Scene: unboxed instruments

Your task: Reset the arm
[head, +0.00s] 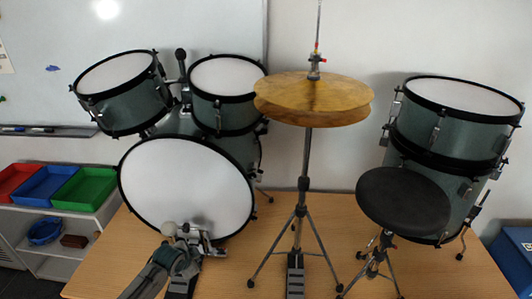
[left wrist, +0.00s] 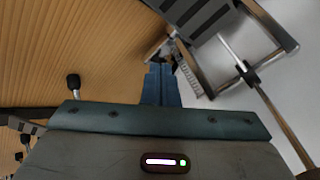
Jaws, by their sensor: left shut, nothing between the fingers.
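My left arm enters the head view from the bottom left. My left gripper (head: 186,247) is in front of the lower part of the white bass drum head (head: 185,180), by the bass drum pedal (head: 205,247). In the left wrist view its two blue-grey fingers (left wrist: 161,70) are together with nothing between them. Silver and black metal parts lie just beyond the fingertips there; I cannot tell whether they touch. My right gripper is in neither view.
The drum kit stands on a wooden table (head: 330,215). The hi-hat cymbals (head: 312,95) are in the middle, and a black round stool (head: 403,200) and green drums (head: 450,140) at the right. Coloured trays (head: 45,187) sit on a white shelf at the left.

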